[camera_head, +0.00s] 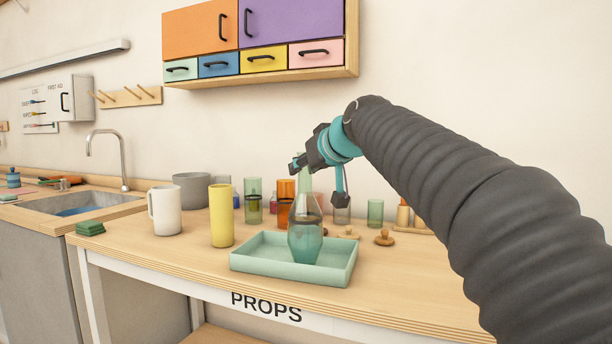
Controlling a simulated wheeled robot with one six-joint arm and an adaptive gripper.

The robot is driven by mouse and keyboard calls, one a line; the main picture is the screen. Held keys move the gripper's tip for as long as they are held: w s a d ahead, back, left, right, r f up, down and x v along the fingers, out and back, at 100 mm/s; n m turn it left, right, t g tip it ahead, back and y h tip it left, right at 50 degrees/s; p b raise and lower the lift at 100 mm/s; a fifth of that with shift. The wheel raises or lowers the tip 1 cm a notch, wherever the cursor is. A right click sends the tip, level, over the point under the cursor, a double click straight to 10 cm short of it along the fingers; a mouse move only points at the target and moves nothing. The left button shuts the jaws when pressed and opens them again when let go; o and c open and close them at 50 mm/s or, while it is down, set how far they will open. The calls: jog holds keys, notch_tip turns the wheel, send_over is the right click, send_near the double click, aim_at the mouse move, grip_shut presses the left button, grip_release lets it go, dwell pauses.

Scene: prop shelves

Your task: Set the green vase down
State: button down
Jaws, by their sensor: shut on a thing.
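The green vase (305,240) is see-through, with a narrow neck and a wide body. It is upright, with its lower part inside the pale green tray (255,264) on the table. I cannot tell whether its base touches the tray floor. My gripper (317,172) is at the top of the vase, shut on its neck. The fingers partly hide the neck.
A yellow cylinder (221,215) and a white mug (165,211) stand left of the tray. Coloured glasses, including an orange one (286,202) and a green one (375,213), stand behind. Wall cabinets (290,20) hang above.

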jog(key=shift+f, duration=0.5)
jog(key=shift+f, duration=0.15)
jog(key=c, duration=0.8)
grip_release()
jog(key=shift+s+d+r, duration=0.15)
jog(key=shift+s+r, duration=0.05)
jog(key=b+v, duration=0.1)
jog(key=v, duration=1)
jog(key=shift+s+d+r, duration=0.1)
jog(key=shift+s+r, duration=0.05)
jog(key=shift+s, duration=0.1)
